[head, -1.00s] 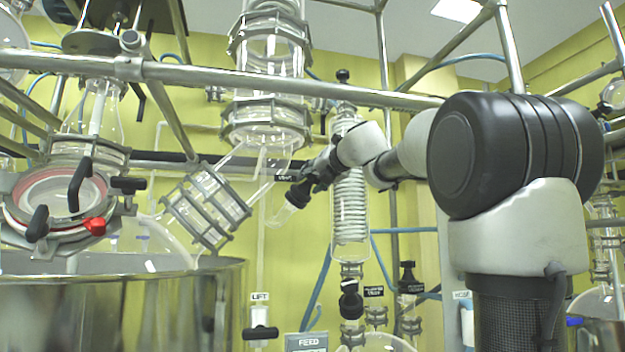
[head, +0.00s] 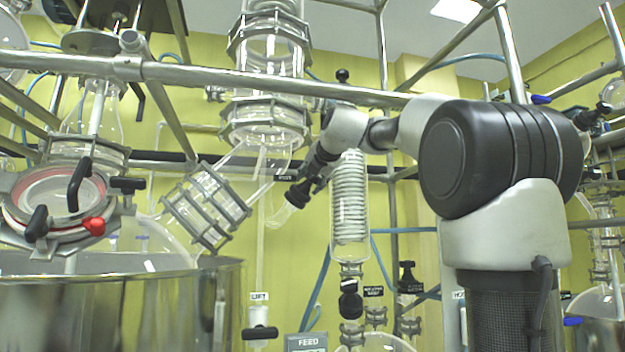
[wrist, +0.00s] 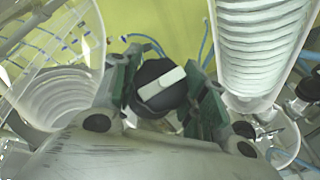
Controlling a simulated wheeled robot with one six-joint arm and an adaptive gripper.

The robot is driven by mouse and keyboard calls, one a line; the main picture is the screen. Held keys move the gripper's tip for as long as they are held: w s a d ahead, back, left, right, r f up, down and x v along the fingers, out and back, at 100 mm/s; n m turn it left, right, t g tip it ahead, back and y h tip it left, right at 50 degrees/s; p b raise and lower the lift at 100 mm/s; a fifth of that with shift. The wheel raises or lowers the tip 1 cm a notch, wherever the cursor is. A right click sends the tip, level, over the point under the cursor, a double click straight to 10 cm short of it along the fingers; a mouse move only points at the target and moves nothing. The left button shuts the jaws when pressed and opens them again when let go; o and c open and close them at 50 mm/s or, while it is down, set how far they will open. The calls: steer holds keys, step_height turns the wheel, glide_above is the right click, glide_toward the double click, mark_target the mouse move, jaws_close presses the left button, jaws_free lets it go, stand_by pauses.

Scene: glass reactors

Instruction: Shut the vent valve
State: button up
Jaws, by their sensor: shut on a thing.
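The vent valve has a black round knob with a white bar (wrist: 160,86). In the wrist view the bar runs from lower left to upper right. My gripper (wrist: 165,92) has its two green-padded fingers on either side of the knob and is shut on it. In the head view my gripper (head: 303,187) is at the slanted glass outlet (head: 282,214) below the glass column. A small dark label (head: 286,178) sits beside it, too small to read surely. The knob is mostly hidden by the fingers there.
A coiled glass condenser (head: 350,210) stands just right of my gripper. A clamped glass joint (head: 206,207) is to the left. A steel rail (head: 260,82) crosses above. A steel vessel (head: 110,305) fills the lower left.

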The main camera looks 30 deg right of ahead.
steer(key=o, duration=1.1)
steer(key=shift+c, duration=0.2)
steer(key=shift+n+y, duration=0.3)
steer(key=shift+n, duration=0.1)
